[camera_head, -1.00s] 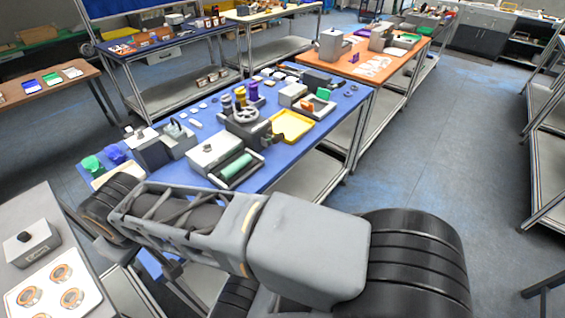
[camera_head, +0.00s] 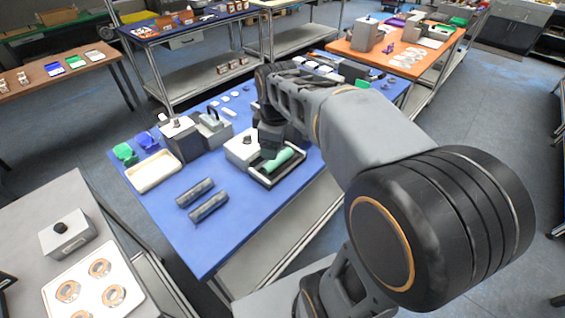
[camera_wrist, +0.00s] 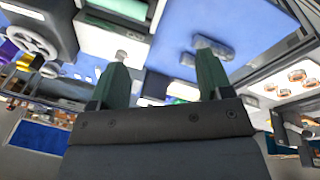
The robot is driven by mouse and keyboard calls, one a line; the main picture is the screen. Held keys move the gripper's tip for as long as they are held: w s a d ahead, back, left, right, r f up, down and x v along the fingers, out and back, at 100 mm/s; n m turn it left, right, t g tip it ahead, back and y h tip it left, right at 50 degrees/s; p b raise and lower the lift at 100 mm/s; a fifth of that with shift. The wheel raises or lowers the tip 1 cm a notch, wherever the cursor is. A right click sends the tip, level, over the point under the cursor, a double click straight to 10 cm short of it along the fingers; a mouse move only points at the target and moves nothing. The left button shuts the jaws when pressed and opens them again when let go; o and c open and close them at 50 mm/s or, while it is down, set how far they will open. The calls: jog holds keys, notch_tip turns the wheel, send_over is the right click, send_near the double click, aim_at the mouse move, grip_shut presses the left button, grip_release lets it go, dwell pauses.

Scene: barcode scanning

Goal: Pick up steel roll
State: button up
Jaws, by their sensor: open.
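Two dark grey steel rolls, one (camera_head: 195,192) behind the other (camera_head: 209,206), lie side by side on the blue table (camera_head: 215,250) in the head view. In the wrist view a grey rounded shape (camera_wrist: 218,48) shows on the blue surface beside the right fingertip; it looks like a steel roll, partly hidden. My gripper (camera_head: 270,142) is above the grey box and black tray, to the right of and behind the rolls. In the wrist view my gripper (camera_wrist: 160,60) has its fingers wide apart with nothing between them.
A cream tray (camera_head: 154,172), green and blue cups and grey machines stand behind the rolls. The blue table is bare in front of the rolls. A grey table (camera_head: 75,205) stands at left.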

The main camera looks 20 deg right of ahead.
jog(key=w+d+f+n+g+b, duration=0.1)
jog(key=w+d+f+n, duration=0.2)
jog(key=w+n, duration=0.3)
jog(key=w+d+f+n+g, duration=0.1)
jog(key=w+d+f+n, duration=0.2)
jog(key=w+n, duration=0.25)
send_over(278, 161)
jog(key=w, duration=0.2)
jog(key=shift+n, duration=0.25)
jog(key=f, duration=0.7)
jog(key=shift+s+d+f, duration=0.2)
jog(key=shift+d+f, duration=0.05)
jog(key=shift+f, duration=0.1)
jog(key=shift+f+p, duration=0.8)
jog(key=shift+f, duration=2.55)
jog(key=shift+r, duration=0.1)
jog(key=c, duration=1.3)
